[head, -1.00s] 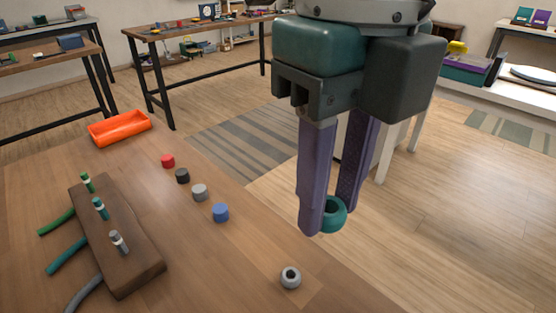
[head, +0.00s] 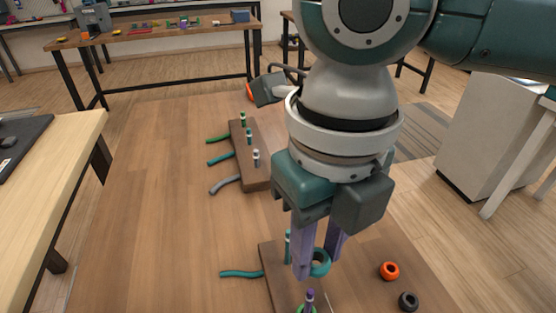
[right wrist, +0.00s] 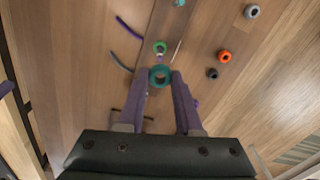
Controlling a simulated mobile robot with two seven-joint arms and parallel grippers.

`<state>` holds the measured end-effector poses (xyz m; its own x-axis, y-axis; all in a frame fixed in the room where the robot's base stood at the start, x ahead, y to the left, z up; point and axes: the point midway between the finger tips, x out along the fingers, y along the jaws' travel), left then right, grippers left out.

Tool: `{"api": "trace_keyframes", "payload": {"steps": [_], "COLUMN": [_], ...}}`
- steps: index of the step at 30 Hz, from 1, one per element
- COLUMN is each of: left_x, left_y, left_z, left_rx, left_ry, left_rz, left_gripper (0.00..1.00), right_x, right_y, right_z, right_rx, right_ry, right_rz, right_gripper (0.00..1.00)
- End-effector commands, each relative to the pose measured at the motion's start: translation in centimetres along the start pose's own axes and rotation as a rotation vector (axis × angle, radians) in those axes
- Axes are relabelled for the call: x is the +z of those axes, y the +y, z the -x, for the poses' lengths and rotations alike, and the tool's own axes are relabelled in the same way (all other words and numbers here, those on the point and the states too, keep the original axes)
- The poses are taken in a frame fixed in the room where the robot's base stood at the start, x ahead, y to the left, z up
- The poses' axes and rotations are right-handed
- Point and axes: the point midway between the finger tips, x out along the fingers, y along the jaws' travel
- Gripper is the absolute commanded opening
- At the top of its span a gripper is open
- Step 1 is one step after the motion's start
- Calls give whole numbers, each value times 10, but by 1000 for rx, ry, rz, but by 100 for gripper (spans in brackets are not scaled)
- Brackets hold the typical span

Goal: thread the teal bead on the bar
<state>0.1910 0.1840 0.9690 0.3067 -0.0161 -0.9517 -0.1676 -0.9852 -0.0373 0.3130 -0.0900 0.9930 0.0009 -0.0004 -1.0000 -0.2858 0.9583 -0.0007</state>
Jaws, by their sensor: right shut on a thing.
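My right gripper (head: 318,268) is shut on the teal bead (head: 321,257), a thick ring held between the purple fingertips. In the right wrist view the bead (right wrist: 160,76) sits between the fingertips (right wrist: 160,84) with its hole showing. A teal bar (head: 288,246) stands on the near brown block (head: 272,262), just left of the fingers in the head view. The bead appears beside this bar, not around it. A purple-tipped bar (head: 309,296) stands nearer, with a green bead (head: 306,309) low on it. The fingers hide part of the block. My left gripper is not in view.
A teal cord (head: 241,273) runs left from the near block. An orange bead (head: 389,270) and a black bead (head: 408,301) lie to the right. A farther block (head: 258,178) carries green, teal and grey bars. The table's left side is clear.

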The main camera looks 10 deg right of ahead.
Motion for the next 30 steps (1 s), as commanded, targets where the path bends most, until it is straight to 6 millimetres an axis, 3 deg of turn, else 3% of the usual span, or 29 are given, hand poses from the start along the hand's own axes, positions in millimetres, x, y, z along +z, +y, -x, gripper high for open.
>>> {"api": "trace_keyframes", "payload": {"steps": [17,30], "left_x": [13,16], "left_y": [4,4], "left_z": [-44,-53], "left_rx": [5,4], "left_ry": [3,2], "left_rz": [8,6], "left_gripper": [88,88], "right_x": [0,0], "right_y": [0,0], "right_z": [-39,-59], "right_rx": [0,1], "right_ry": [0,0], "right_rz": [0,0], "right_gripper": [0,0]}}
